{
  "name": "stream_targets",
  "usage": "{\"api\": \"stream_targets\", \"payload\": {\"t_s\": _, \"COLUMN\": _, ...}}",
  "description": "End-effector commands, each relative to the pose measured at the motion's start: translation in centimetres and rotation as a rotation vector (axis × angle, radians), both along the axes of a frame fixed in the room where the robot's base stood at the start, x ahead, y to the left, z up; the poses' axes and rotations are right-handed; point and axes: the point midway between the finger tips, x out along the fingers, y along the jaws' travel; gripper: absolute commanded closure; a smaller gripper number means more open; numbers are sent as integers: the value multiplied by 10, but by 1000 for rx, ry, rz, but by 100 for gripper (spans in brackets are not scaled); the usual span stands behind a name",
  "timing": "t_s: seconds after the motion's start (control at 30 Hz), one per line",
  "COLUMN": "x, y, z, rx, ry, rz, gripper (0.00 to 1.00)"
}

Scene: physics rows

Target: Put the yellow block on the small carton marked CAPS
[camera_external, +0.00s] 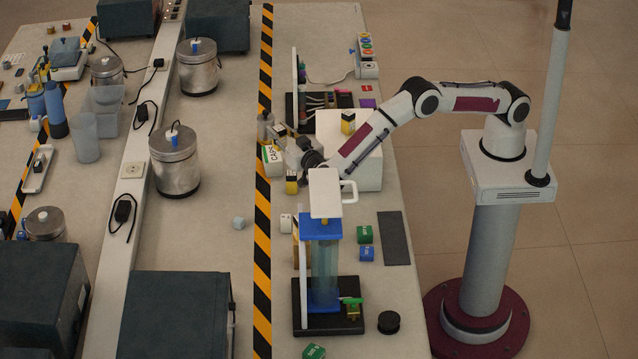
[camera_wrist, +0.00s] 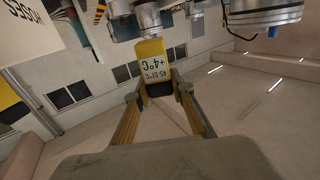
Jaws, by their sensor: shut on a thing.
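My gripper (camera_wrist: 162,88) is shut on the yellow block (camera_wrist: 151,54), which has a dark end and a white label with temperature figures, upside down in the wrist view. In the external view my gripper (camera_external: 298,158) is near the tabletop, left of the white box. A yellow piece (camera_external: 291,186) shows just below it there; I cannot tell for sure that it is the held block. The small carton marked CAPS (camera_external: 272,154), white and green, stands close left of my gripper by the striped edge. Any contact between block and carton cannot be made out.
A large white box (camera_external: 361,168) stands right of my gripper, with another yellow item (camera_external: 348,122) on top. A blue-topped column apparatus (camera_external: 323,265) with a white handled vessel (camera_external: 326,195) stands in front. A rack (camera_external: 318,98) is behind. Metal canisters (camera_external: 174,160) stand left beyond the stripe.

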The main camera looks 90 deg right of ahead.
Motion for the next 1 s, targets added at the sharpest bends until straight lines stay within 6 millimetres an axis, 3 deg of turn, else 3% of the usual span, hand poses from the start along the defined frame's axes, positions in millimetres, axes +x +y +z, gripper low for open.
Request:
{"api": "stream_targets", "payload": {"t_s": 0.2, "x": 15, "y": -34, "z": 6, "rx": 2, "ry": -3, "rz": -76, "gripper": 100}}
{"api": "stream_targets", "payload": {"t_s": 0.4, "x": 24, "y": -56, "z": 11, "rx": 1, "ry": -1, "rz": -121, "gripper": 100}}
{"api": "stream_targets", "payload": {"t_s": 0.6, "x": 27, "y": -66, "z": 13, "rx": 0, "ry": -1, "rz": -140, "gripper": 100}}
{"api": "stream_targets", "payload": {"t_s": 1.0, "x": 27, "y": -67, "z": 13, "rx": -1, "ry": 0, "rz": -141, "gripper": 100}}
